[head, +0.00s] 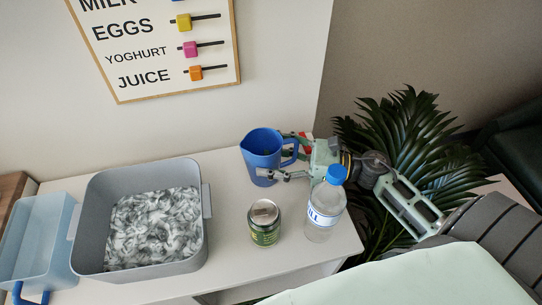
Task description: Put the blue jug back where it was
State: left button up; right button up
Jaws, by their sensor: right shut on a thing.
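The blue jug (258,160) stands upright at the back of the white counter, near its right end, in the head view. Its handle faces right. My right gripper (285,160) comes in from the right and is shut on the jug at its handle side. The fingers partly cover the handle. I cannot tell whether the jug's base touches the counter or is slightly above it. My left gripper is not in view.
A green can (264,228) and a clear bottle with a blue cap (323,214) stand in front of the jug. A grey bin (92,225) with shredded filling and a light blue container (30,240) are at left. A plant (420,140) stands beyond the counter's right end. The counter (226,215) is bare between bin and can.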

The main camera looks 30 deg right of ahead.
jog(key=o, duration=1.5)
jog(key=shift+f, duration=0.1)
jog(key=shift+o, duration=0.2)
jog(key=shift+r+p, duration=0.25)
jog(key=shift+p, duration=0.05)
jog(key=v, duration=0.2)
jog(key=b+v, duration=0.1)
jog(key=v, duration=0.1)
jog(key=b+v, duration=0.1)
jog(key=v, duration=0.1)
jog(key=shift+s+d+f, duration=0.2)
jog(key=shift+f, duration=0.05)
jog(key=shift+s+d+r, duration=0.15)
jog(key=shift+s+d, duration=0.15)
jog(key=shift+d, duration=0.1)
